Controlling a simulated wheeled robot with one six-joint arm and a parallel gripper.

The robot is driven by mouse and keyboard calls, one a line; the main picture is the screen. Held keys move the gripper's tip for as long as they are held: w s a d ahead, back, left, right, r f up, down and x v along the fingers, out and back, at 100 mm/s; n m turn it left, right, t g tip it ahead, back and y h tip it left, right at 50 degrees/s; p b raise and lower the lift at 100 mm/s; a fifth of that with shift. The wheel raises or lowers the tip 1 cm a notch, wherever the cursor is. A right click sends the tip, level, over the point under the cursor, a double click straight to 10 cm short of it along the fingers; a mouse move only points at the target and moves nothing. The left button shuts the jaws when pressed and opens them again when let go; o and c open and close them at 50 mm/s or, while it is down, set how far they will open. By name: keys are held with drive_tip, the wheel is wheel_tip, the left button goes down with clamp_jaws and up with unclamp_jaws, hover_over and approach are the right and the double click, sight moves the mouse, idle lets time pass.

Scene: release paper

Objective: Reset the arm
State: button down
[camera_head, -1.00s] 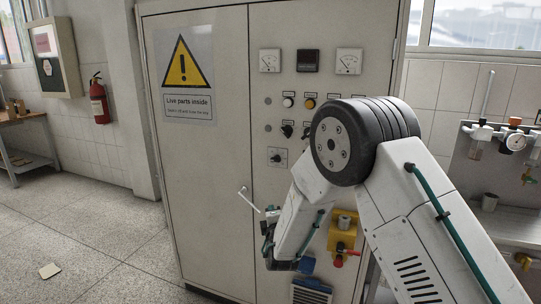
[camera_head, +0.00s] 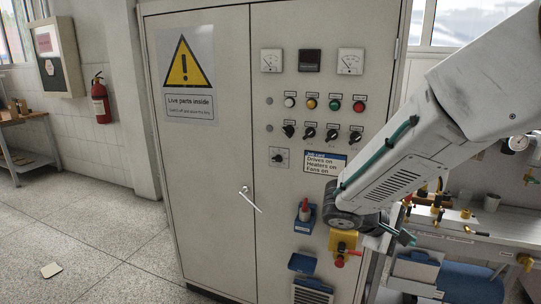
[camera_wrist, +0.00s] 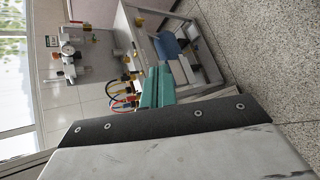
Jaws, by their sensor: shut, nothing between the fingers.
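My arm (camera_head: 420,135) reaches in from the right edge of the head view and bends down in front of the grey cabinet's right side. My gripper (camera_head: 405,238) is at the lower right of the cabinet, pointing right toward the bench, apart from the cabinet handle (camera_head: 250,199). In the wrist view the two teal fingers (camera_wrist: 158,84) lie together, shut, with nothing seen between them. The arm hides part of the cabinet's right edge and of the bench behind.
The cabinet (camera_head: 208,180) carries knobs, lamps, a job card (camera_head: 325,163) and a yellow box with a red part (camera_head: 342,245). A bench (camera_head: 480,230) with fittings stands at right. A red extinguisher (camera_head: 101,98) hangs at left.

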drive_tip(key=s+a+r+m+y, duration=0.1)
drive_tip(key=s+r+m+y, duration=0.1)
drive_tip(key=s, duration=0.6)
drive_tip(key=s+a+r+m+y, duration=0.2)
drive_tip(key=s+y, duration=0.3)
drive_tip(key=s, duration=0.3)
drive_tip(key=s+a+r+m+y, duration=0.1)
drive_tip(key=s+r+m+y, duration=0.2)
drive_tip(key=s, duration=0.5)
drive_tip(key=shift+s+a+r+g+y, duration=0.3)
drive_tip(key=shift+r+y, duration=0.1)
drive_tip(key=shift+y, duration=0.2)
